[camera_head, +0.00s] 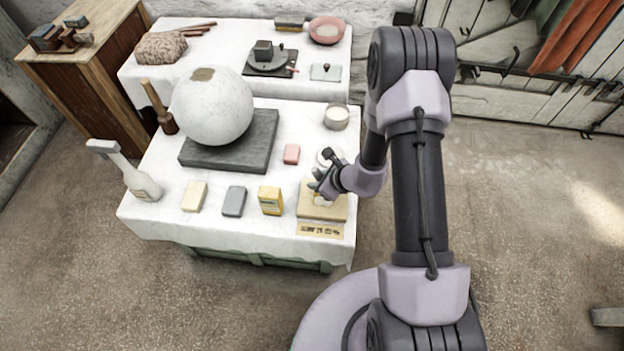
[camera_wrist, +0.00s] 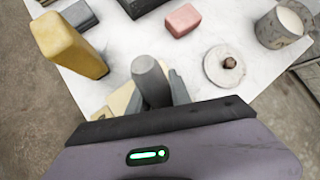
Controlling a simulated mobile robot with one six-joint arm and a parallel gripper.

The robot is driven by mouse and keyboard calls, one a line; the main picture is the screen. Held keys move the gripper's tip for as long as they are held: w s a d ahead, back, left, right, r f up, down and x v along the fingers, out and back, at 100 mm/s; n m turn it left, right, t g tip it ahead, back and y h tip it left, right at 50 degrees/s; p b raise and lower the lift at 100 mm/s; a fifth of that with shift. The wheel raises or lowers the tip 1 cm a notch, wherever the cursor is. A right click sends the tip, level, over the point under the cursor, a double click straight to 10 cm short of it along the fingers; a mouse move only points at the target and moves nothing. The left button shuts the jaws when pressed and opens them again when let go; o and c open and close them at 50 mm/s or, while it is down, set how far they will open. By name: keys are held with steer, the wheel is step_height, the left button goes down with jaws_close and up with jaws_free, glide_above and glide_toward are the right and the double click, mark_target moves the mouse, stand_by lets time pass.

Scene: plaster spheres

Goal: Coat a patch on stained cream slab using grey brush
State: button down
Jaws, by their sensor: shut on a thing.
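The cream slab (camera_head: 334,212) lies at the front right of the white-clothed table. A small part of it shows beside the fingers in the wrist view (camera_wrist: 118,101). My gripper (camera_head: 321,190) is low over the slab, shut on the grey brush. The brush's rounded grey handle (camera_wrist: 150,80) stands up between the fingers in the wrist view. A pale spot shows on the slab under my gripper; I cannot tell whether it is bristles or coating. The brush tip and its contact with the slab are hidden.
A yellow box (camera_head: 270,201) stands left of the slab. A pink block (camera_head: 291,154), a round lid (camera_wrist: 228,68) and a jar of white stuff (camera_head: 336,117) lie behind. A labelled strip (camera_head: 320,230) lies in front. A large sphere (camera_head: 212,106) rests on a dark plinth (camera_head: 255,145).

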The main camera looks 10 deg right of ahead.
steer(key=shift+s+d, duration=0.1)
steer(key=shift+d, duration=0.2)
steer(key=shift+a, duration=0.15)
steer(key=shift+w+a, duration=0.25)
steer(key=shift+a, duration=0.45)
steer(key=shift+w+a, duration=0.25)
steer(key=shift+a, duration=0.4)
steer(key=shift+s+d+r+p, duration=0.25)
steer(key=shift+d+r+p, duration=0.3)
steer(key=shift+d+r, duration=0.2)
steer(key=shift+f, duration=0.1)
